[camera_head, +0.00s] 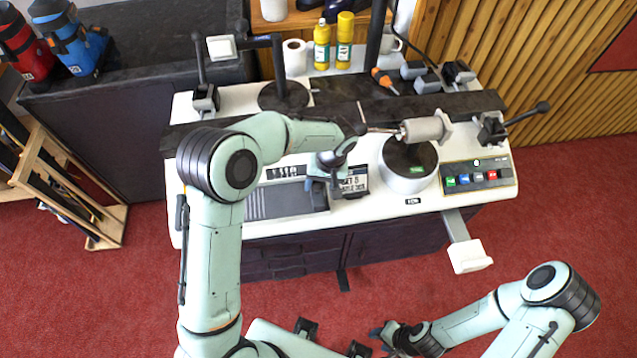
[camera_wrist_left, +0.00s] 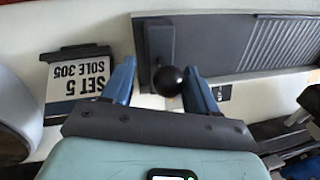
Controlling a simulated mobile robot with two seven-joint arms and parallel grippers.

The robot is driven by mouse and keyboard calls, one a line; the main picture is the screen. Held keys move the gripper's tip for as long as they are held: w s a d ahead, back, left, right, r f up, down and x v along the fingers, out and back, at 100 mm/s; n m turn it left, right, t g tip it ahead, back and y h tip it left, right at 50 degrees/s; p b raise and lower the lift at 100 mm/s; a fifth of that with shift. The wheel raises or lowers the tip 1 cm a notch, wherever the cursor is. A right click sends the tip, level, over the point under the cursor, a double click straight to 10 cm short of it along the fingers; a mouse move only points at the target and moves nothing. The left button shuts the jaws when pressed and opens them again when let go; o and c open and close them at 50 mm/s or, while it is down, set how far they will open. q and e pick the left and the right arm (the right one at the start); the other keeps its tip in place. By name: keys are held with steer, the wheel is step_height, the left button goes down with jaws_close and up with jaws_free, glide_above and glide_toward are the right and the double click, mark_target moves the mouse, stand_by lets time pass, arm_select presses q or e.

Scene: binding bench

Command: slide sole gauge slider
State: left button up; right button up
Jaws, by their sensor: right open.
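The sole gauge (camera_head: 275,204) is a grey ribbed plate in a frame on the bench front; its ribs show at upper right in the left wrist view (camera_wrist_left: 268,42). Its slider (camera_wrist_left: 160,42) is a dark block with a round black knob (camera_wrist_left: 168,81), at the end of the ribbed plate near the sign. My left gripper (camera_head: 324,184) is over that end and partly hides the slider in the head view. Its blue fingers are apart, with the knob between them in the left wrist view, closer to the right finger. My right gripper (camera_head: 384,334) is open and empty over the floor.
A sign (camera_head: 355,181) reading "SET 5 SOLE 305" stands beside the gauge. A white drum with a dark top (camera_head: 408,167) and a button panel (camera_head: 478,175) are to the right. A white tray (camera_head: 468,256) juts out in front of the bench.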

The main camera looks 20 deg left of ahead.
arm_select(q)
steer(key=shift+a+r, duration=0.1)
steer(key=shift+a, duration=0.05)
steer(key=shift+r, duration=0.35)
step_height(320, 180, up, 12)
steer(key=d+p, duration=0.1)
steer(key=d, duration=0.1)
steer(key=shift+w+d+r, duration=0.15)
steer(key=shift+w+d, duration=0.1)
steer(key=shift+w, duration=0.15)
arm_select(e)
steer(key=shift+w+r, duration=0.5)
steer(key=shift+r, duration=0.2)
steer(key=shift+s, duration=0.1)
